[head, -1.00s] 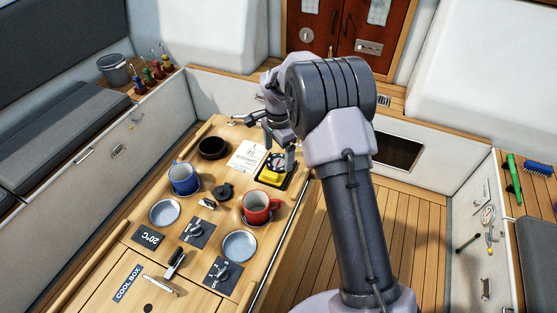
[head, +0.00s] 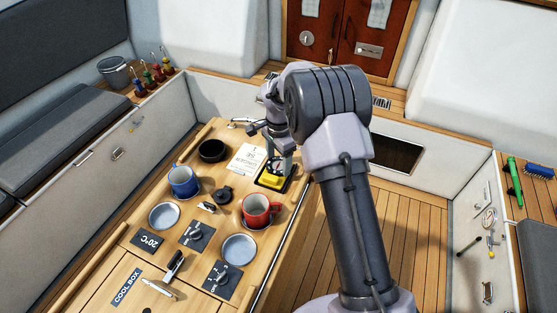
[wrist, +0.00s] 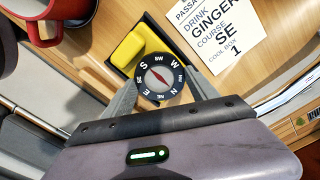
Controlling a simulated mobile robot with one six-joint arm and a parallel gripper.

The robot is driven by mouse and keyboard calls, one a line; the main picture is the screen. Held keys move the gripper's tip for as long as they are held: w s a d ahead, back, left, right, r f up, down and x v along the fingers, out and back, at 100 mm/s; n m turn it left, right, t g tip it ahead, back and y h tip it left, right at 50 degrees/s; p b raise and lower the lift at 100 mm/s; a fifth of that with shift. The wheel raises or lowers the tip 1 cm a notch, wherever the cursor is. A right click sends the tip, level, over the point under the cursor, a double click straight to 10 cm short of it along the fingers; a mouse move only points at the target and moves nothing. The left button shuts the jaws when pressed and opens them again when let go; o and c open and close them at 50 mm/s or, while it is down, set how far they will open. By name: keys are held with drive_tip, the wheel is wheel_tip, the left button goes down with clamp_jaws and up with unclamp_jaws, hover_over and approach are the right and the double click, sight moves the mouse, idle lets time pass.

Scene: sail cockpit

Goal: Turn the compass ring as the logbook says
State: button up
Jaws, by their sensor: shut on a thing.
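The compass has a yellow body (wrist: 127,45) and a round black ring (wrist: 143,78) with white letters around a white dial with a red needle. In the wrist view S is on the ring's side toward the yellow body, SW is at the top and N at the lower right. My gripper (wrist: 160,80) is shut on the ring, one finger on each side. In the head view the compass (head: 270,181) lies on the table under my gripper (head: 276,164). The logbook page (wrist: 222,30) reads "COURSE SE", with "DRINK GINGER" and "COOL BOX 1".
A red mug (head: 257,208) stands close to the compass, a blue mug (head: 184,180) farther left. A black round bowl (head: 212,150), plates, and panels with knobs share the table (head: 120,258). The page (head: 247,157) lies just beside my gripper. The table edge with a rail is right of the compass.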

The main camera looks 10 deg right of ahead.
sight(278, 164)
drive_tip(key=n+p, duration=0.1)
drive_tip(key=n, duration=0.3)
drive_tip(key=shift+r, duration=0.1)
drive_tip(key=shift+w+n+p, duration=0.1)
drive_tip(key=shift+n+p, duration=0.4)
drive_tip(key=shift+n, duration=1.7)
drive_tip(key=o, duration=1.4)
wheel_tip(278, 164, up, 17)
drive_tip(key=p, duration=0.3)
drive_tip(key=shift+r, duration=0.15)
